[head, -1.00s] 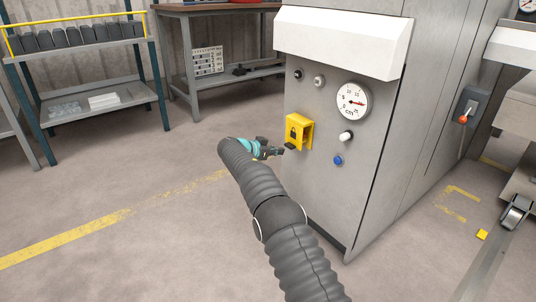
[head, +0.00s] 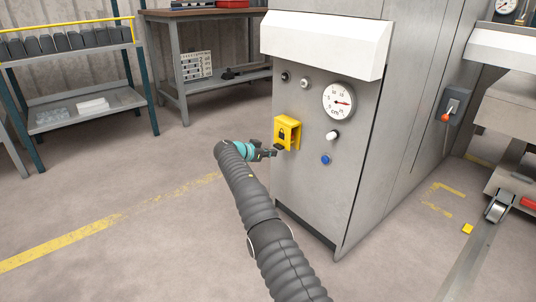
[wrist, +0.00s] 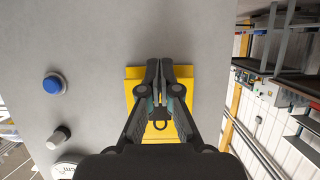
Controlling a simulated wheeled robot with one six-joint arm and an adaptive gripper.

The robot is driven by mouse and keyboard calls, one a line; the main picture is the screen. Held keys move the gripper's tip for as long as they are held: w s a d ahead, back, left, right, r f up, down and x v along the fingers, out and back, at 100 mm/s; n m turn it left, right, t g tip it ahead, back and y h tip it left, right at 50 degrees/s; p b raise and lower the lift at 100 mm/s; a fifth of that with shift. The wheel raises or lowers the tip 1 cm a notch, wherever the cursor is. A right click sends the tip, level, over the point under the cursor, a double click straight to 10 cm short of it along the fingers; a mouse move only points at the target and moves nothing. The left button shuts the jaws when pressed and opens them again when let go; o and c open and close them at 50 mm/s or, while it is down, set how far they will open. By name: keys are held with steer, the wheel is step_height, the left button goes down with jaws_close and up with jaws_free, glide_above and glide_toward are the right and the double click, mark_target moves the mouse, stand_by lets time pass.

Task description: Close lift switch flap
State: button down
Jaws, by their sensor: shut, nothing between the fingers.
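The yellow lift switch flap (head: 282,132), marked with a padlock symbol, sits on the front of the grey machine cabinet. Its front stands out from the panel. Whether it is fully closed cannot be told, and the switch behind it is not visible. My gripper (head: 273,152) is shut and empty at the flap's lower edge, in front of it. In the wrist view my gripper (wrist: 159,68) has its fingers together over the yellow flap (wrist: 182,72), hiding its middle; the padlock symbol shows between the fingers. Touching cannot be told.
On the same panel are a round gauge (head: 338,101), a white-capped knob (head: 332,135), a blue button (head: 325,159) and small knobs above. A white hood (head: 322,42) juts out overhead. A red-tipped lever (head: 447,115) is on the right side. Floor to the left is clear.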

steer(key=shift+r, duration=0.15)
steer(key=s+a+f, duration=0.6)
steer(key=s+a, duration=0.1)
steer(key=a, duration=0.1)
steer(key=shift+s+f+b, duration=0.25)
steer(key=shift+s+b, duration=0.15)
stand_by(0.7)
steer(key=shift+a, duration=0.1)
stand_by(0.4)
